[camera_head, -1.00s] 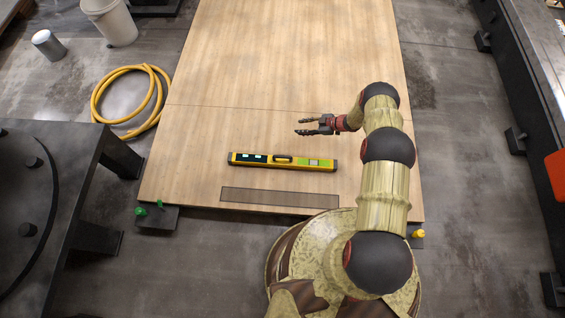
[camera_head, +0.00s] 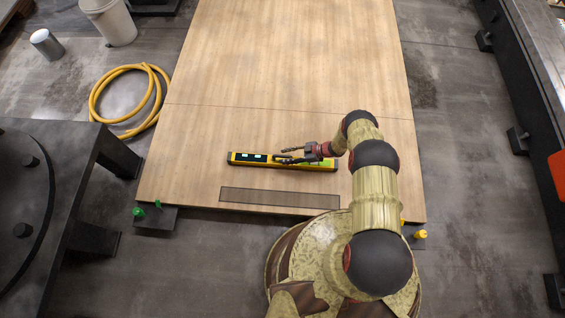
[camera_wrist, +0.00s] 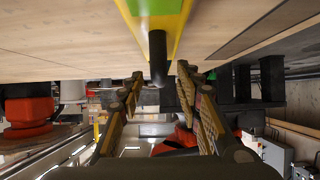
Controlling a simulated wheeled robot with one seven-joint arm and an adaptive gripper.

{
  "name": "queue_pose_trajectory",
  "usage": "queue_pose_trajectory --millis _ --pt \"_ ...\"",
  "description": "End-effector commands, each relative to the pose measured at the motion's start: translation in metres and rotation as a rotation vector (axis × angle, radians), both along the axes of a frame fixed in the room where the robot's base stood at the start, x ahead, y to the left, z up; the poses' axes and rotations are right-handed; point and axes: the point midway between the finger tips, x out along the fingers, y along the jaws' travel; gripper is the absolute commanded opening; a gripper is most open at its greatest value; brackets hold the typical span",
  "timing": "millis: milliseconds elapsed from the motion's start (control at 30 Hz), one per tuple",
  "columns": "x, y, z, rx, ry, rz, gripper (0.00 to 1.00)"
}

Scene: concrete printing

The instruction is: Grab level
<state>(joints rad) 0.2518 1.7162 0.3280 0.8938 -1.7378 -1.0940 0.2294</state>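The yellow and black level (camera_head: 243,158) lies flat on the wooden board, with green and dark panels and an oval handle opening near its middle. My gripper (camera_head: 284,155) is over the middle of the level, its fingers pointing left and covering part of the handle. In the wrist view, the two fingers of my gripper (camera_wrist: 160,78) are apart. The level (camera_wrist: 176,22) shows at the top centre there, with a dark bar lined up with the gap between the fingers. I cannot tell whether the fingers touch the level.
The wooden board (camera_head: 290,60) is mostly clear. A dark flat strip (camera_head: 280,198) lies in front of the level. A yellow hose (camera_head: 97,98), a white bucket (camera_head: 113,25) and a metal can (camera_head: 47,44) are at left. Black machinery (camera_head: 40,190) stands at lower left.

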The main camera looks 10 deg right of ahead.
Motion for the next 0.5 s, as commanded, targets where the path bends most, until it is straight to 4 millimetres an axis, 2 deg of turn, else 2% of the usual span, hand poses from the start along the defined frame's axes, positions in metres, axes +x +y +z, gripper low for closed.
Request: queue_pose_trajectory --millis 33,167,367,500 --pt "0.000 0.008 -0.006 -0.001 0.001 0.004 0.35" --pt "0.003 0.018 -0.012 0.000 0.000 0.001 0.35" --pt "0.004 0.019 -0.011 0.000 0.000 0.000 0.35" --pt "0.004 0.019 -0.011 0.000 0.000 0.000 0.28"
